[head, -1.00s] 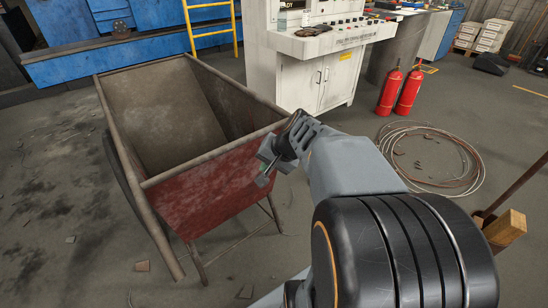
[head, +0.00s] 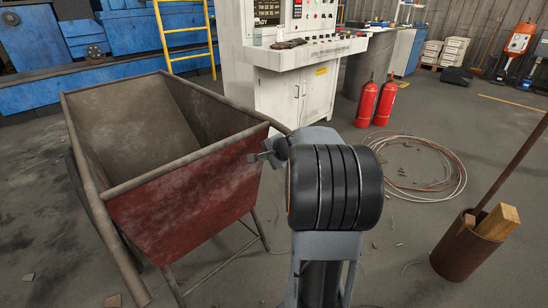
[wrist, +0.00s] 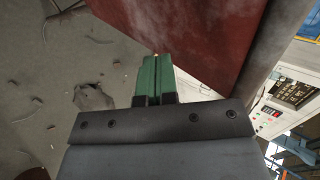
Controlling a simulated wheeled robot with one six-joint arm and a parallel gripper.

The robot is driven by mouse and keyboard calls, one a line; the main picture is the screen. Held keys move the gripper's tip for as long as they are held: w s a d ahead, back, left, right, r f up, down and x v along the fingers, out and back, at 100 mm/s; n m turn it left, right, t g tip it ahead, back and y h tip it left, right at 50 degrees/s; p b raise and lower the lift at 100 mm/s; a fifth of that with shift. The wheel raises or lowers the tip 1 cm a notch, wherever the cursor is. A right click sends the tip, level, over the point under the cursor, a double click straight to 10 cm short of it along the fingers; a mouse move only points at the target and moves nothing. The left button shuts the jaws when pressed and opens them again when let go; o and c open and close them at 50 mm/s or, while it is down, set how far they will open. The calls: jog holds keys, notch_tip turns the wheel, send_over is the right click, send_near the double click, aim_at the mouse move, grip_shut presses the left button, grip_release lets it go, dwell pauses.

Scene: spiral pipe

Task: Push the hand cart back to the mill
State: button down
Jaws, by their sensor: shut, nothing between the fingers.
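The hand cart (head: 185,192) is an open, rusty metal bin with a dark red near panel, thin legs and tubular rails. It stands left of centre in the head view, its inside empty. My gripper (head: 258,157) is at the right end of the red panel, close to the rail corner. In the wrist view my gripper (wrist: 156,62) has its green fingers together with nothing between them, and the red panel (wrist: 190,30) is just ahead. I cannot tell whether the fingers touch it. The blue machinery (head: 110,80) behind the cart may be the mill.
A white control cabinet (head: 285,95) stands behind the cart, with a yellow ladder (head: 185,28) to its left. Two red extinguishers (head: 376,103), a wire coil (head: 425,190) and a bin with wood (head: 466,250) are on the right. Floor between them is mostly clear.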

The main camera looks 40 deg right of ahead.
aim_at(254, 150)
jog(key=shift+w+a+r, duration=0.15)
jog(key=shift+w+r, duration=0.05)
jog(key=shift+w, duration=0.75)
jog(key=shift+w+a+r, duration=0.1)
jog(key=shift+w+r, duration=0.1)
jog(key=shift+w, duration=0.7)
jog(key=shift+w, duration=0.15)
